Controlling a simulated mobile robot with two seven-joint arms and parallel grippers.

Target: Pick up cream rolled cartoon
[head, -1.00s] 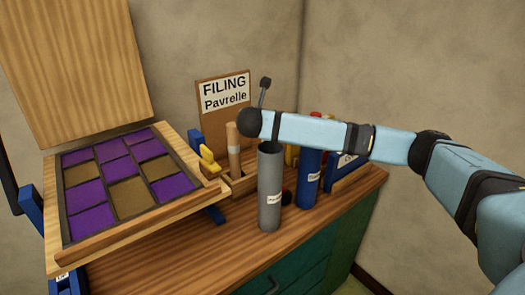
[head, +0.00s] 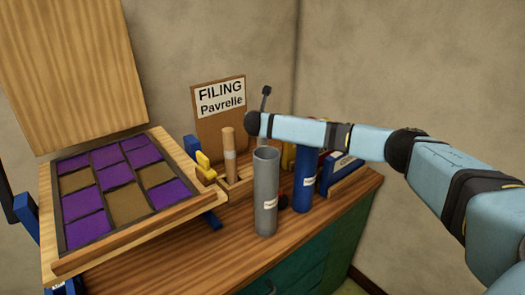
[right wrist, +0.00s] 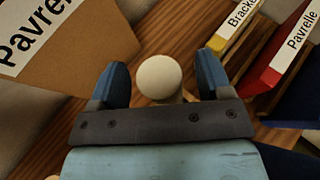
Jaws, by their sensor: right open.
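The cream rolled cartoon (head: 229,155) stands upright as a tan roll with a pale band, at the wooden rack behind the panel easel. In the right wrist view, its round cream end (right wrist: 159,77) shows between the two blue fingers. My right gripper (right wrist: 162,74) is open, with a finger on each side of the roll's end and a visible gap to each. In the head view, my right arm reaches in from the right and its dark end is just right of the roll; the fingers are hard to make out there. My left gripper is not in view.
The easel (head: 180,212) with purple and brown panes is at left. A filing board (head: 219,120) stands behind. Red and yellow binders (right wrist: 277,62) are close by on the right.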

